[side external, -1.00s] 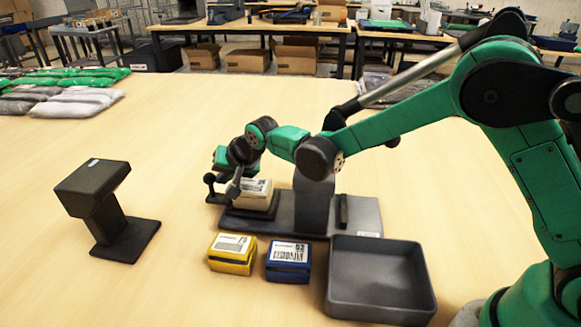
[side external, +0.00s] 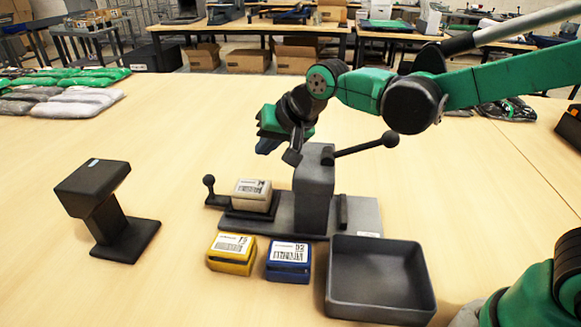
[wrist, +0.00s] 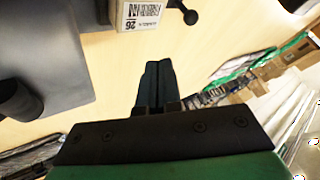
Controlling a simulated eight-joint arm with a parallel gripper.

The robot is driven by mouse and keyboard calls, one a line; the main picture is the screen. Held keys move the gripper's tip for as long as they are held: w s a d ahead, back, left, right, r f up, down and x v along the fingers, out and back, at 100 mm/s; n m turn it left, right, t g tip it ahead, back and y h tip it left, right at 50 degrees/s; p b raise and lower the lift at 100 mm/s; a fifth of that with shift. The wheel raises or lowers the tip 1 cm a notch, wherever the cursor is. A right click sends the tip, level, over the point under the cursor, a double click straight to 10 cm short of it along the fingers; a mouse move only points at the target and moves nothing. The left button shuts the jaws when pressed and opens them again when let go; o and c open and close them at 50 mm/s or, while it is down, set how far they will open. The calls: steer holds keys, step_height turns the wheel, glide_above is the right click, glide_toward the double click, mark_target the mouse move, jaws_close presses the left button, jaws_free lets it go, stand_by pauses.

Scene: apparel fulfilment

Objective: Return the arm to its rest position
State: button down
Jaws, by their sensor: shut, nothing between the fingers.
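My gripper (side external: 278,146) is raised above the grey press-like fixture (side external: 314,190), up and right of the white labelled box. In the wrist view its fingers (wrist: 157,72) are together with nothing between them. The white box (side external: 252,194) rests on the fixture's dark plate at its left end; part of it also shows at the top of the wrist view (wrist: 137,14). My gripper is apart from the box and the fixture. The fixture has a dark lever with a ball end (side external: 388,139) pointing right.
A yellow box (side external: 231,260) and a blue box (side external: 288,270) sit in front of the fixture. An empty grey tray (side external: 380,310) stands to their right. A black scanner-like stand (side external: 105,215) is at left. Bagged garments (side external: 60,102) lie at the far left. The table between is clear.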

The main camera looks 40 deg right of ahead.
steer(key=s+d, duration=0.2)
steer(key=s+d+r+n, duration=0.1)
steer(key=s+d, duration=0.1)
steer(key=s, duration=0.1)
steer(key=s+d+n+h, duration=0.1)
steer(key=s+d, duration=0.1)
steer(key=shift+s+d+r, duration=0.15)
steer(key=shift+s+r, duration=0.05)
steer(key=shift+r, duration=0.1)
steer(key=s+d+f+n, duration=0.2)
steer(key=s+d, duration=0.1)
steer(key=s, duration=0.3)
steer(key=shift+s+f+g+h, duration=0.3)
steer(key=shift+s+f+h, duration=0.05)
steer(key=shift+h, duration=0.05)
